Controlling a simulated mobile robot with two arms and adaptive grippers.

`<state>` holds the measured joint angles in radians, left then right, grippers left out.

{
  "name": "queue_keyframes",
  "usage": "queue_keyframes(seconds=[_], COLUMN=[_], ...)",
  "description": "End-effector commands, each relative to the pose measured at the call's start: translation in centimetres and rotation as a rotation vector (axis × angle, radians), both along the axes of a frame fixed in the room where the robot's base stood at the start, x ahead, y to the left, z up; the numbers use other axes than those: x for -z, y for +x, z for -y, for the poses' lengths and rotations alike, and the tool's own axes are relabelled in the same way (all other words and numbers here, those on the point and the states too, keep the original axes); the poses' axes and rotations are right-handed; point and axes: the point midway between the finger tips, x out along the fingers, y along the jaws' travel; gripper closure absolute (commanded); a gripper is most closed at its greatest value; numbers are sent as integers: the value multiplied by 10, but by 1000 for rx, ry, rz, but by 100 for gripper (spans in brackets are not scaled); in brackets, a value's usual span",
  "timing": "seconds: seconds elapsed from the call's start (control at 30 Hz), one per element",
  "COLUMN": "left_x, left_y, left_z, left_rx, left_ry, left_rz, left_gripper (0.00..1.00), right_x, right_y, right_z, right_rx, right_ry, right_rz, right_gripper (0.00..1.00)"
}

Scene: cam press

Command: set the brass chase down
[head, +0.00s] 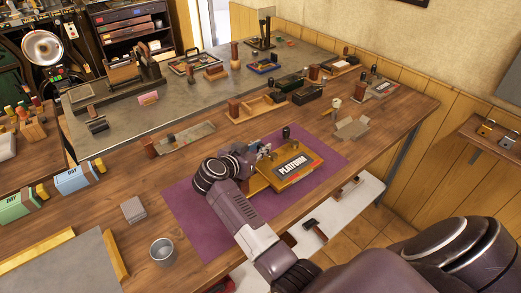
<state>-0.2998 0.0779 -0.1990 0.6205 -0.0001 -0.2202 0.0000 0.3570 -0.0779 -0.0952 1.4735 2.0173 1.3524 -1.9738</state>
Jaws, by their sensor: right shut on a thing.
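The brass chase (272,187) is a flat brass-coloured frame with a black plate reading PLATFORM and a dark upright knob. It is over the purple mat (205,225) in the middle of the wooden bench. My right gripper (264,153) is at the chase's left rear side, shut on it. The wrist hides part of the fingers and the grip. I cannot tell whether the chase touches the mat or hangs just above it. My left gripper is out of view.
A metal cup (162,250) and a small grey block (133,209) stand left of the mat. Wooden trays (258,106) and tools line the back. Bare mat shows on the left.

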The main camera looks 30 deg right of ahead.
Motion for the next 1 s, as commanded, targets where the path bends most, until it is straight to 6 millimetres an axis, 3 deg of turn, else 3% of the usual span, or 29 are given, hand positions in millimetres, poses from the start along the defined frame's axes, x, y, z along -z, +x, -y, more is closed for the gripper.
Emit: queue_keyframes(seconds=[0.13, 0.5, 0.53, 0.67, 1.0], left_x=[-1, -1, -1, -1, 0], left_y=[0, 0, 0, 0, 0], left_z=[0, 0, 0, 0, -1], left_rx=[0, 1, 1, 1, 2], left_ry=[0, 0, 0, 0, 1], left_rz=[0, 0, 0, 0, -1], left_gripper=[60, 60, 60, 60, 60], right_x=[10, 13, 15, 15, 12], right_y=[1, 1, 0, 0, 0], right_z=[1, 1, 0, 0, 0], right_rx=[-1, -1, 1, 1, 0], right_ry=[-5, -4, -1, -1, -1], right_rz=[4, 3, 3, 3, 4], right_gripper=[100, 100, 80, 66, 65])
